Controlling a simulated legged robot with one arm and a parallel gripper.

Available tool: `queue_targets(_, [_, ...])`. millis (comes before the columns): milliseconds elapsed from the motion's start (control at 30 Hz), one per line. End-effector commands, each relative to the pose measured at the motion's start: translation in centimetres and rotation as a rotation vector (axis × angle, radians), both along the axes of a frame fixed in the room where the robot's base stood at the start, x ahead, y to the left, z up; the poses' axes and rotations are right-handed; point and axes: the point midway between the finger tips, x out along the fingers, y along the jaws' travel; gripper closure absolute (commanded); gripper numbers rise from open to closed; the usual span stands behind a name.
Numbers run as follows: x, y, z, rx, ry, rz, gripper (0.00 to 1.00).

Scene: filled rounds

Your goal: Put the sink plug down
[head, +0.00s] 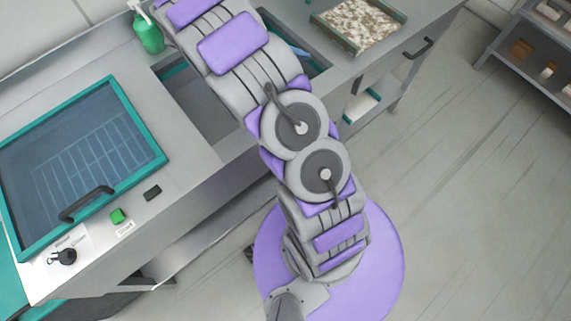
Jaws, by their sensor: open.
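My gripper is not in view; my grey and purple arm runs up across the middle and leaves the picture at the top edge. I cannot make out a sink plug. A sunken steel basin (203,108) in the counter shows to the left of my arm, and part of it shows to the right. My arm covers its middle, so anything lying there is hidden.
A glass-lidded unit with a teal frame (155,135) stands left, with a black knob (65,257) before it. A green bottle (147,33) stands behind the basin. A tray (318,18) of mottled pieces sits right. Grey floor (470,200) is clear at right.

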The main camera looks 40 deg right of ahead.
Motion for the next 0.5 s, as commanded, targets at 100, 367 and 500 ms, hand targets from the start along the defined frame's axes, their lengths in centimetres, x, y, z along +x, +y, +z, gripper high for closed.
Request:
queue_targets(100, [-2.5,1.1,2.4,0.042,-0.084,-0.057,0.47])
queue_targets(367, [-7.8,4.6,5.7,0.152,-0.266,-0.18,0.47])
queue_targets(500, [-10.7,6.8,7.0,0.22,-0.367,-0.244,0.47])
